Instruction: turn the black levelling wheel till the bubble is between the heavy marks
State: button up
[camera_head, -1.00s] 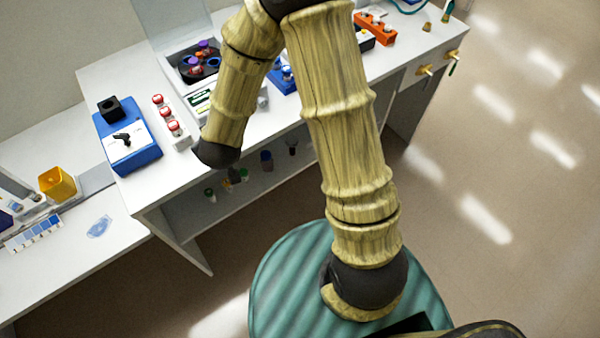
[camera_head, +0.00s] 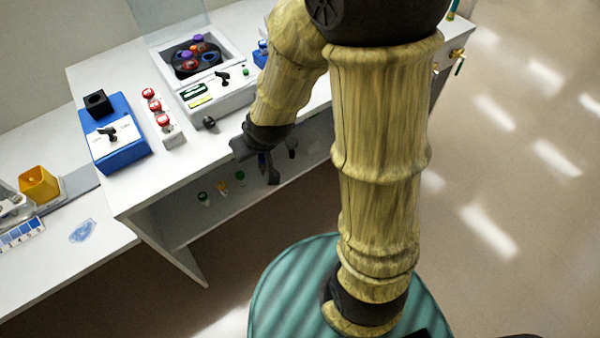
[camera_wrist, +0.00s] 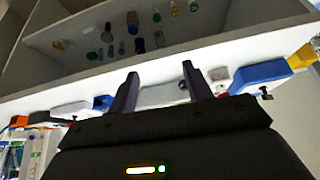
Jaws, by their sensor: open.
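The white instrument (camera_head: 222,97) stands on the bench in the head view, with a yellow-green strip (camera_head: 200,102) on its sloped front. The strip looks like the level vial; its bubble and marks are too small to make out. A round black knob (camera_head: 209,122), apparently the levelling wheel, sits at the instrument's front left corner. My gripper (camera_wrist: 160,70) is open and empty in the wrist view. The white instrument (camera_wrist: 162,96) shows beyond and between its fingers, and a small dark spot by the right finger may be the wheel. My gripper appears apart from the wheel.
Left of the instrument are a white block with red caps (camera_head: 169,133) and a blue box (camera_head: 120,155) with a black lever. A dark rotor (camera_head: 196,60) sits in the instrument's top. The shelf below (camera_head: 225,207) holds small vials. Open floor lies right.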

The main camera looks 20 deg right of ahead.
jog(key=s+d+f+m+g+h+b, duration=0.1)
jog(key=s+d+f+m+g+b, duration=0.1)
jog(key=s+d, duration=0.6)
jog(key=shift+d+m+g+h+b, duration=0.35)
jog(key=shift+g+b, duration=0.15)
jog(key=shift+b, duration=0.6)
jog(key=shift+w, duration=0.1)
